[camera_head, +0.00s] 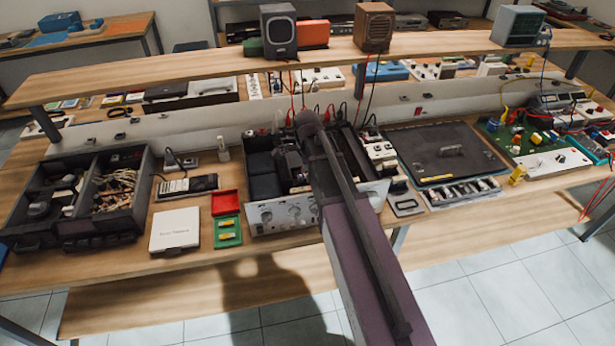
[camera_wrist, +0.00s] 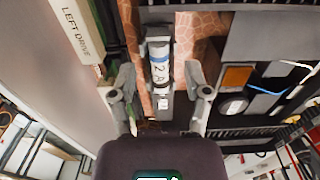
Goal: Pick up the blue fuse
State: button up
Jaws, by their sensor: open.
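The blue fuse (camera_wrist: 159,53) is a white cylinder with a blue band and the mark "2 A", seen in the wrist view. It sits in a dark holder between brown patterned boards inside the opened hifi (camera_head: 283,214). My gripper (camera_wrist: 160,72) is open, with one finger to the left of the fuse and one to the right. Gaps show between both fingers and the fuse. In the head view my arm reaches over the hifi, and the fuse cannot be made out there.
A block marked "LEFT DRIVE" (camera_wrist: 82,30) is left of the fuse; capacitors and a blue wire (camera_wrist: 265,88) are right. On the bench, parts drawers (camera_head: 75,195) stand left and a dark panel (camera_head: 445,152) right. A shelf (camera_head: 215,72) runs behind.

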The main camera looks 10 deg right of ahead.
dwell(0.3)
grip_shut()
jog(key=shift+r, duration=0.15)
notch_tip(320, 180, up, 10)
jog(key=p, duration=1)
dwell(0.7)
jog(key=c, duration=0.7)
grip_release()
grip_shut()
